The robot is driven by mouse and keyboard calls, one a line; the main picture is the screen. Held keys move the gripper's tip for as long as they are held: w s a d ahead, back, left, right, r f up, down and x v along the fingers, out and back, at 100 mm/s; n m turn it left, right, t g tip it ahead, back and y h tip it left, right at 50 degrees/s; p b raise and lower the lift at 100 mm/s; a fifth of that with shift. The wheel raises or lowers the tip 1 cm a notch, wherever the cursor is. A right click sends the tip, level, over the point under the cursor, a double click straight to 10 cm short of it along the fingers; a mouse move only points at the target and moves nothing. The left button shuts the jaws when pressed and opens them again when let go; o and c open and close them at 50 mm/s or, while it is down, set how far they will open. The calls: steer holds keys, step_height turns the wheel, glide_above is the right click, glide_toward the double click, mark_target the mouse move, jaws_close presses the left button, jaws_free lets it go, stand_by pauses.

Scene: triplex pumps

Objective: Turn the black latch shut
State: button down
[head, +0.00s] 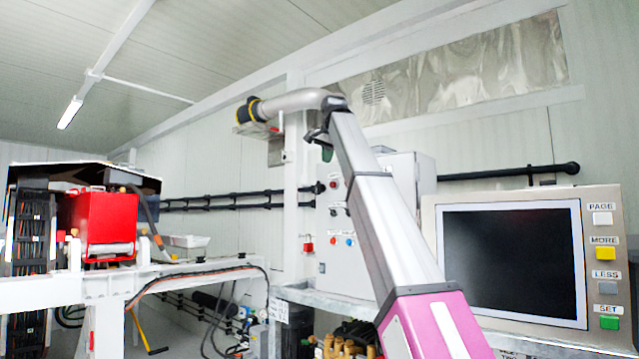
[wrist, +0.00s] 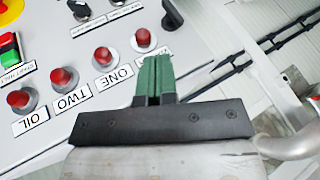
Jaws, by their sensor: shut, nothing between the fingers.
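The black latch (wrist: 172,16) shows at the top of the wrist view, near the edge of the grey control panel (wrist: 105,25). My gripper (wrist: 157,58) has two green fingers pressed together, with nothing between them. The fingertips point toward the latch, and a small gap shows between them in the picture; I cannot tell the depth. In the head view my gripper (head: 327,153) hangs at the end of my arm, in front of the cabinet's upper left edge. A small dark piece (head: 318,187) below it may be the latch. Its exact angle is unclear.
Red buttons (wrist: 103,56) and a black rotary switch (wrist: 78,9) sit on the panel close to the fingers. Black pipes (head: 225,201) run along the wall left of the cabinet (head: 407,170). A monitor (head: 512,262) stands at the right.

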mark_target(321, 187)
steer(key=shift+w+a+r, duration=0.15)
steer(key=shift+w+r, duration=0.05)
steer(key=shift+r, duration=0.3)
steer(key=x, duration=1)
steer(key=shift+w+a+r, duration=0.1)
steer(key=shift+w, duration=0.15)
